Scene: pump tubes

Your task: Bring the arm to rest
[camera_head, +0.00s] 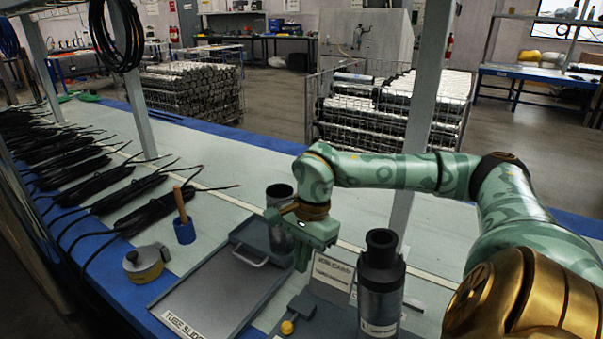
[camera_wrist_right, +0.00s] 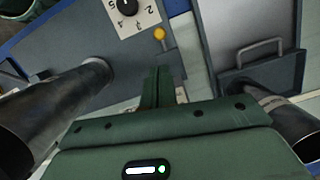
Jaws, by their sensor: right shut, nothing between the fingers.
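My right arm (camera_head: 395,171) reaches in from the right over the workbench. Its green gripper (camera_head: 302,262) points down between two dark pump tubes. The fingers are together and empty, and they also show closed in the wrist view (camera_wrist_right: 163,88). One dark tube (camera_head: 381,290) stands upright to the right of the gripper, nearer the camera. Another dark tube (camera_head: 280,205) stands behind the gripper and is partly hidden by it. In the wrist view, one tube (camera_wrist_right: 50,105) is at left and another (camera_wrist_right: 290,125) at right. My left gripper is not in view.
A grey tray marked "TUBE SLIDE" (camera_head: 190,300) with a handle lies left of the gripper. A yellow knob (camera_head: 287,327) and labelled signs (camera_head: 332,277) are close by. A tape roll (camera_head: 143,264), a blue cup (camera_head: 184,232) and black cable bundles (camera_head: 140,208) lie farther left. A post (camera_head: 424,100) stands behind the arm.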

